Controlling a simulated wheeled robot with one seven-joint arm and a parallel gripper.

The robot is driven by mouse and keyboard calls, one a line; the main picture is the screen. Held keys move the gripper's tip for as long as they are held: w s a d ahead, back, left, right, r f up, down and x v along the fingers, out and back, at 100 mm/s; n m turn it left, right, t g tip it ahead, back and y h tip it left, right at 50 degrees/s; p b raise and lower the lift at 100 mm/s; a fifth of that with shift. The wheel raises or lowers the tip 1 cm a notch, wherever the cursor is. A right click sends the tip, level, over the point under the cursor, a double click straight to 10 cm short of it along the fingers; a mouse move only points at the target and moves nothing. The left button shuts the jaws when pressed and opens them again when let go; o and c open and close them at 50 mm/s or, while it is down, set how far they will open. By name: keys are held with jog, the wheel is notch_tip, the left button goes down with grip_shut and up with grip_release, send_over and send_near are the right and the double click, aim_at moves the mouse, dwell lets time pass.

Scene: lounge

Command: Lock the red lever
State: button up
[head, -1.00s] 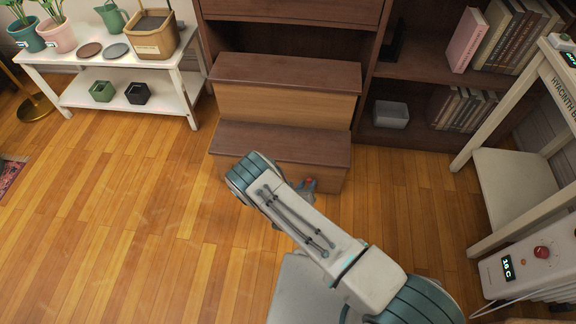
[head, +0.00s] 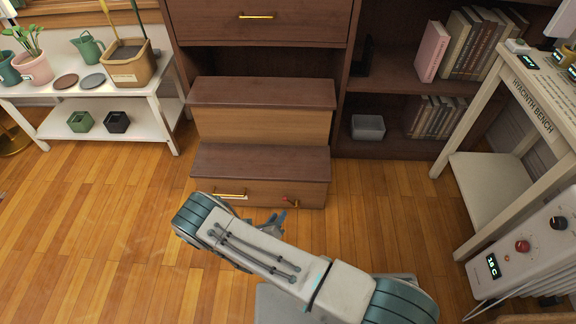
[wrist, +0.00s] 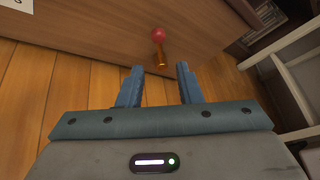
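The red lever is a red ball on a short brass stem, on the front of the bottom step drawer. It shows in the head view (head: 290,203) near the drawer's right end, and in the wrist view (wrist: 159,38) just beyond my fingertips. My gripper (wrist: 158,72) has its two blue fingers apart with nothing between them. The lever is ahead of the gap and looks clear of both fingers. In the head view my gripper (head: 273,222) is partly hidden behind my arm, just in front of the drawer.
The wooden step unit (head: 262,92) stands against the tall cabinet. A brass handle (head: 229,194) is on the same bottom drawer. A white bench (head: 505,110) and a heater (head: 520,255) stand at right, a plant shelf (head: 120,112) at left. The floor at left is clear.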

jog(key=p+v, duration=0.2)
jog(key=v, duration=0.4)
jog(key=w+d+r+m+g+h+p, duration=0.1)
jog(key=r+m, duration=0.3)
jog(key=r, duration=0.4)
jog(key=w+d+r+m+g+h+p, duration=0.2)
jog(key=d+r+m+g+p, duration=0.1)
jog(key=r, duration=0.6)
jog(key=w+d+r+m+g+h+p, duration=0.1)
jog(key=r+m+p, duration=0.3)
jog(key=r, duration=0.5)
jog(key=shift+w+d+m+g+h, duration=0.4)
jog(key=shift+w+d+m+g, duration=0.2)
jog(key=shift+w+d+m, duration=0.15)
jog(key=shift+r, duration=0.1)
